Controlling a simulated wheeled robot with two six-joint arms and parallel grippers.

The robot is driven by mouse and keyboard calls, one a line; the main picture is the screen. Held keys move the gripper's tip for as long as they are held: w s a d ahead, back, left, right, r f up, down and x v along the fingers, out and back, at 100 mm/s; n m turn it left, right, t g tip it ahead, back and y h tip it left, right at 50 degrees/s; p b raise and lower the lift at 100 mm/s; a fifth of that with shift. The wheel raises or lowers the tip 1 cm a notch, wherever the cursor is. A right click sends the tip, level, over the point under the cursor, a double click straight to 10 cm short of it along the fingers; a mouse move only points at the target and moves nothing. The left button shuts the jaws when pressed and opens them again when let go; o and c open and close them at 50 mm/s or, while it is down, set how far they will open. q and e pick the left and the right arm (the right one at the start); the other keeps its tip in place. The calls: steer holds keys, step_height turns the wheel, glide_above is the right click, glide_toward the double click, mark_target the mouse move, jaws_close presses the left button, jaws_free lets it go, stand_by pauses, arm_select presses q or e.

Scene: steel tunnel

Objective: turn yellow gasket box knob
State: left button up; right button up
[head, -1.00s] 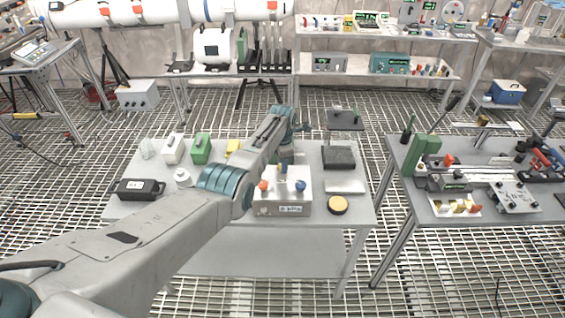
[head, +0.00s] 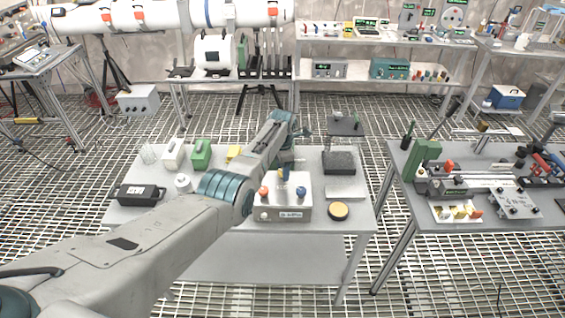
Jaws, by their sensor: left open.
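The pale grey gasket box (head: 283,214) stands near the front of the middle table. On its top are an orange knob (head: 263,190), a blue knob (head: 300,191) and, farther back, a small yellow knob (head: 281,176). My left arm reaches in from the left, and its gripper (head: 285,168) hangs down at the yellow knob. The jaws are open. The arm and wrist partly cover the gripper, and I cannot tell whether a finger touches the knob. My right gripper is not in view.
On the same table are a green box (head: 201,156), a yellow box (head: 234,152), a black case (head: 140,192), a white bottle (head: 183,182), a round yellow-topped disc (head: 338,211) and a dark block (head: 339,160). A second table (head: 400,160) with tools stands to the right.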

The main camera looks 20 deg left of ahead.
arm_select(q)
step_height(320, 180, up, 11)
steer(key=b, duration=0.2)
steer(key=shift+f, duration=0.15)
steer(key=shift+s+f, duration=0.1)
steer(key=shift+f, duration=0.05)
stand_by(4.1)
